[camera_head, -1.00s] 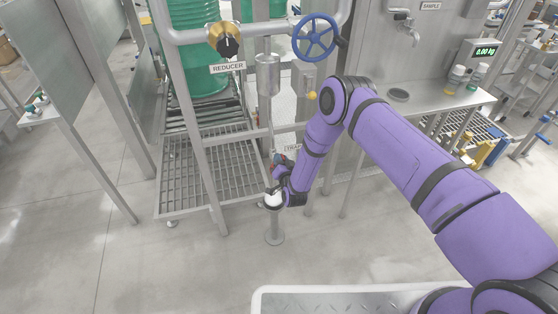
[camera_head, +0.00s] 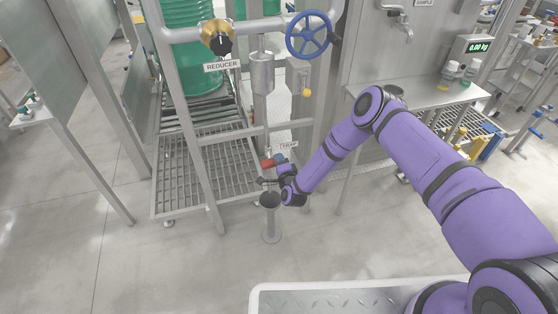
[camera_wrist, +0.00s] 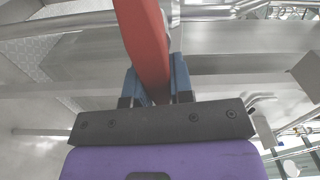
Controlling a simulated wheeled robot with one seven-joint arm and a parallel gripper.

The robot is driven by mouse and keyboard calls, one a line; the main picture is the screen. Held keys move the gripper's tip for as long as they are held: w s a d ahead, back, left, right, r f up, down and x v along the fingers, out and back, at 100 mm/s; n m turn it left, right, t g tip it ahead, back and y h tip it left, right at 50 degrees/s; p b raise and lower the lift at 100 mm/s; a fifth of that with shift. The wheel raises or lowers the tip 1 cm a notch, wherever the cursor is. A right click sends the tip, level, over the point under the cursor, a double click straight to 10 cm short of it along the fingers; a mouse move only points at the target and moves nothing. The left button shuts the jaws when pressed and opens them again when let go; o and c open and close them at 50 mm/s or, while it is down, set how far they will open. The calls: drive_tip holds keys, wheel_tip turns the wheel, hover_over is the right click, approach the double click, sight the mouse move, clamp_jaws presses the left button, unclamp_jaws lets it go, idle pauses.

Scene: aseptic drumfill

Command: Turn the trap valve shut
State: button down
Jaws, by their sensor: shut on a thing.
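The trap valve's red lever (camera_wrist: 147,45) runs up from between the two blue fingers of my gripper (camera_wrist: 155,85) in the wrist view. The fingers are shut on it, one on each side. In the head view, the red lever (camera_head: 267,163) shows just left of my gripper (camera_head: 281,159), below the TRAP label (camera_head: 286,145). The valve body is small and partly hidden by my gripper and wrist, so its exact angle is hard to tell.
A dark-mouthed drain funnel (camera_head: 270,200) stands on a floor post just below my gripper. A steel frame rail (camera_head: 228,137) and a grated platform (camera_head: 205,175) lie to the left. A blue handwheel (camera_head: 309,35) and a yellow-knobbed box (camera_head: 299,78) are above.

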drive_tip(key=shift+f+m, duration=0.2)
drive_tip(key=shift+m, duration=0.5)
drive_tip(key=c, duration=1)
unclamp_jaws()
drive_tip(key=v, duration=1.1)
